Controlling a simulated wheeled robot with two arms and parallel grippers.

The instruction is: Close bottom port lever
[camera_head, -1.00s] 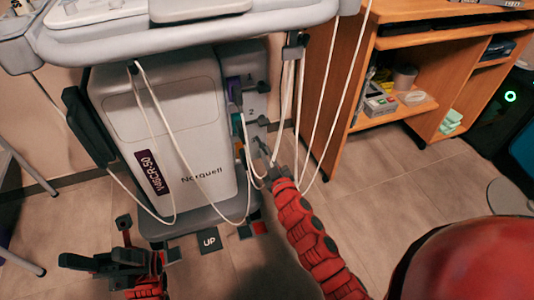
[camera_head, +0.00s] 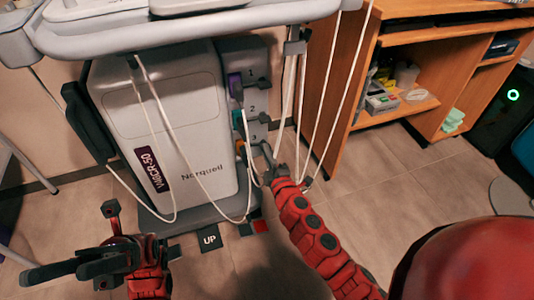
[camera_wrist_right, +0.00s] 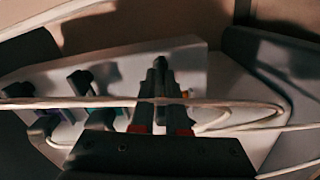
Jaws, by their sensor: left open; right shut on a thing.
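The bottom port, marked 3 (camera_head: 254,137), is on the grey side panel of the white unit (camera_head: 165,125), below ports 2 (camera_head: 252,108) and 1 (camera_head: 250,73). My right gripper (camera_head: 271,163) reaches the panel beside port 3. In the right wrist view its fingers (camera_wrist_right: 161,112) are shut on a dark upright piece, apparently the bottom port lever (camera_wrist_right: 160,72). The fingers largely hide the lever in the head view, so its angle is unclear. My left gripper (camera_head: 52,271) is open and empty at the lower left, away from the ports.
White cables (camera_head: 160,125) hang in front of the unit, and more hang beside my right gripper. A cable crosses in front of the fingers in the right wrist view (camera_wrist_right: 60,103). A wooden desk (camera_head: 345,100) stands at right.

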